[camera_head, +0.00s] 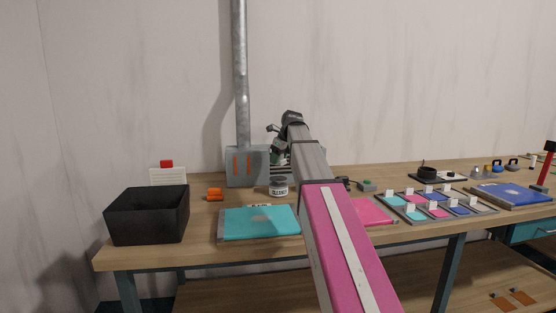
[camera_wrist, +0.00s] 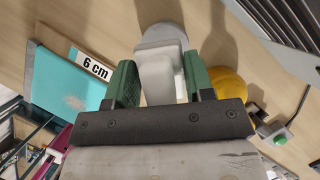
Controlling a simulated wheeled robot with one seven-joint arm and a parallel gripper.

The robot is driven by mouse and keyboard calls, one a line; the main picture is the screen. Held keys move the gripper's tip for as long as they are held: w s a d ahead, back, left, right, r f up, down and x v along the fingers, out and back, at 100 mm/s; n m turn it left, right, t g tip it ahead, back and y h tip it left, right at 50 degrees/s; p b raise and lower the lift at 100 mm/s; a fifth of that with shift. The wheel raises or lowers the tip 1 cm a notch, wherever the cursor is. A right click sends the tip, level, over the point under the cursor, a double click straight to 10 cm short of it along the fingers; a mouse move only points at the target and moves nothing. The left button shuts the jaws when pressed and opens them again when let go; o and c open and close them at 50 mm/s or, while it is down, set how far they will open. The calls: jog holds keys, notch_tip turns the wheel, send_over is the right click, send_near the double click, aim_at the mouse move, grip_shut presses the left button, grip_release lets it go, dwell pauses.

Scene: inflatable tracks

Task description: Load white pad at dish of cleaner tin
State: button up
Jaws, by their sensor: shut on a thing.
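The white pad (camera_wrist: 157,82) is a pale block between the green fingers of my gripper (camera_wrist: 158,74) in the wrist view. The gripper is shut on it. The cleaner tin (camera_head: 278,188) is a small grey jar with a pale label, standing upright on the bench in the camera_head view. My gripper (camera_head: 277,147) is above the bench there, higher than the tin. In the wrist view a round grey shape (camera_wrist: 168,36), probably the tin, lies just beyond the pad, which partly covers it. I cannot tell whether pad and tin touch. The dish is not clearly visible.
A teal pad marked 6 cm (camera_wrist: 62,82) lies near the tin, also in the camera_head view (camera_head: 258,223). A grey duct box (camera_head: 246,165) is behind.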

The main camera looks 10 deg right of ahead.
aim_at(277, 178)
jog(key=shift+f, duration=2.7)
jog(key=shift+f, duration=1)
jog(key=shift+r, duration=3.5)
